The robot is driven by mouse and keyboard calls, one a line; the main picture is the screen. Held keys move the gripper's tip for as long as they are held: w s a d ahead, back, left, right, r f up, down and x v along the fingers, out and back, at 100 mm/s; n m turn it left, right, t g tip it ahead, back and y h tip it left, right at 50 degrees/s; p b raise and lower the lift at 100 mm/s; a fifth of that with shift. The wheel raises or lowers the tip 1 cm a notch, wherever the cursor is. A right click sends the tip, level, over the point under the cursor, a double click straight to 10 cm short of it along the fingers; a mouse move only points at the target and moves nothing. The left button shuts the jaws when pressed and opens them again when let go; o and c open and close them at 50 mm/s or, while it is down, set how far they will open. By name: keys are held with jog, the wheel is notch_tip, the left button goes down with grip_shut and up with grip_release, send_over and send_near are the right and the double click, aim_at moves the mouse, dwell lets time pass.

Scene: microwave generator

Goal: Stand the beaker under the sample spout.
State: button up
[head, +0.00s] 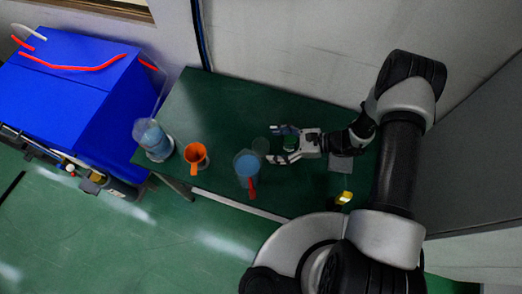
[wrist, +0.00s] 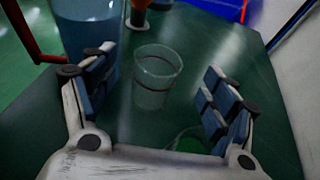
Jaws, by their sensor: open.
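A clear, empty-looking beaker (wrist: 157,72) stands upright on the green table in the wrist view, ahead of my gripper and near the level of its fingertips. In the head view the beaker (head: 261,146) shows faintly just left of my gripper (head: 271,145). My gripper's two padded fingers are spread wide, with the beaker between their tips in the wrist view (wrist: 156,66). I see no finger touching it. A clear vessel with green in it (wrist: 188,143) shows partly, low between the fingers. I cannot pick out the sample spout for certain.
A blue jug with a red handle (head: 246,168) stands close to the beaker. An orange jug (head: 195,156) and a clear vessel with blue contents (head: 154,140) stand farther left. A blue machine (head: 65,90) with red hoses is beyond the table (head: 215,110). The wall borders the table's back.

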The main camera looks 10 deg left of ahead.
aim_at(267, 145)
jog(key=shift+x, duration=1.5)
jog(key=shift+c, duration=0.3)
jog(key=c, duration=1.4)
